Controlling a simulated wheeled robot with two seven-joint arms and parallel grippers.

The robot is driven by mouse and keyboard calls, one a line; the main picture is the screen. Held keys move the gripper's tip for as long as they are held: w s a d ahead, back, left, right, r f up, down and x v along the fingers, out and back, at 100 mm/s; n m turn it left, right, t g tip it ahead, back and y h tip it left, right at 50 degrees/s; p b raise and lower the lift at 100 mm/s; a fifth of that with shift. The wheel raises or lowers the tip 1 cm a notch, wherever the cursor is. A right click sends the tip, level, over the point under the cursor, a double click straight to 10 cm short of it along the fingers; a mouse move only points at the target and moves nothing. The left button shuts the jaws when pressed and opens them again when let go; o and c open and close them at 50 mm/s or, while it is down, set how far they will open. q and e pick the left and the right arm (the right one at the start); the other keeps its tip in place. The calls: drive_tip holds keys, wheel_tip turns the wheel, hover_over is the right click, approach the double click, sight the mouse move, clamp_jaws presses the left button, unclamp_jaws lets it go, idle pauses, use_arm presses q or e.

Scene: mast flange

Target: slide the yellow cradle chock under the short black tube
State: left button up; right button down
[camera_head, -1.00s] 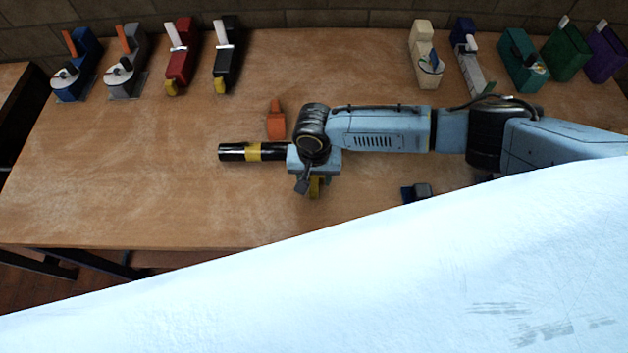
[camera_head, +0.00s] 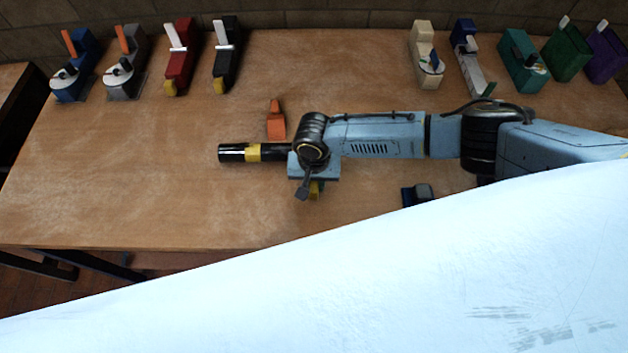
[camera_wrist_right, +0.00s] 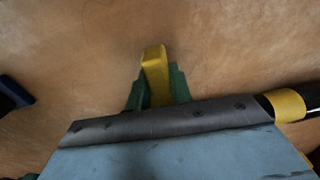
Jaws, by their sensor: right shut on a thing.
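The short black tube (camera_head: 230,152) with a yellow band lies left of my right wrist in the head view. My wrist hides its right end. Its yellow band (camera_wrist_right: 286,105) shows at the right of the right wrist view. The yellow cradle chock (camera_wrist_right: 155,75) sits between the green fingers of my right gripper (camera_wrist_right: 157,88), which is shut on it. In the head view, only a small part of the chock (camera_head: 316,187) shows below the wrist, on the near side of the tube's line. I cannot tell whether chock and tube touch. My left gripper is not in view.
An orange block (camera_head: 276,124) stands just behind the tube. A dark blue and grey piece (camera_head: 418,194) lies to the right. Several coloured fixtures, including a red one (camera_head: 181,55) and a teal one (camera_head: 522,62), line the back. The table's left side is clear.

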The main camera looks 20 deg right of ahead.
drive_tip(key=shift+w, duration=0.2)
drive_tip(key=c, duration=1.2)
unclamp_jaws()
drive_tip(key=shift+o, duration=0.2)
wheel_tip(320, 180, up, 14)
drive_tip(key=p, duration=0.2)
drive_tip(key=shift+f, duration=0.25)
